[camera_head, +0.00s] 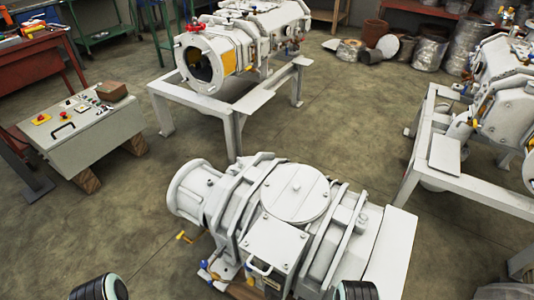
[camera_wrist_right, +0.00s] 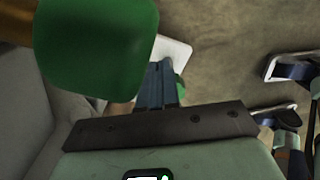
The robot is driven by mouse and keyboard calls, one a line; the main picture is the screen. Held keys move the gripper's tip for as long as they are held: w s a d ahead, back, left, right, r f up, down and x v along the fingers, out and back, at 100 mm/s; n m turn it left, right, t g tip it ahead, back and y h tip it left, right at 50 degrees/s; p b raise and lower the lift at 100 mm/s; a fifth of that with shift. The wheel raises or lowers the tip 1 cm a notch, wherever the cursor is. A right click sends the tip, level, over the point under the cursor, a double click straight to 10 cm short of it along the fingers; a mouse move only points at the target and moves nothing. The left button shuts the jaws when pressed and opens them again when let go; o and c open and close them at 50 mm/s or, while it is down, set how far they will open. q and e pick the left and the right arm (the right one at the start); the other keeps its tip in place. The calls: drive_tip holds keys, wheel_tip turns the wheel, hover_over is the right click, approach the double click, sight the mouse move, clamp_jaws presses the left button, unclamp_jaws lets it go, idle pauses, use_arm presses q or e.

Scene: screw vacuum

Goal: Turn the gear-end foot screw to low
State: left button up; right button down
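The white screw vacuum pump (camera_head: 275,215) lies at the bottom centre of the head view, its round flange (camera_head: 188,188) facing left. A small yellow handle (camera_head: 184,237) and a blue knob (camera_head: 203,265) show low at its left side. I cannot tell which part is the gear-end foot screw or how it is set. In the right wrist view, the two dark fingers of my right gripper (camera_wrist_right: 157,84) lie close together, with a pale plate (camera_wrist_right: 174,49) beyond them; contact with it cannot be told. My left gripper is not in view.
A second pump (camera_head: 240,45) sits on a white frame (camera_head: 235,103) behind, and another (camera_head: 500,100) at the right. A grey control box (camera_head: 75,130) stands on blocks at the left. A blurred green shape (camera_wrist_right: 95,45) fills the wrist view's upper left. Floor between is clear.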

use_arm(q)
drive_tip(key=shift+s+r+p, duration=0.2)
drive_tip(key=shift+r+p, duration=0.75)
drive_tip(key=shift+p, duration=0.3)
use_arm(e)
wheel_tip(320, 180, up, 6)
drive_tip(key=shift+d, duration=0.25)
drive_tip(key=shift+r, duration=0.1)
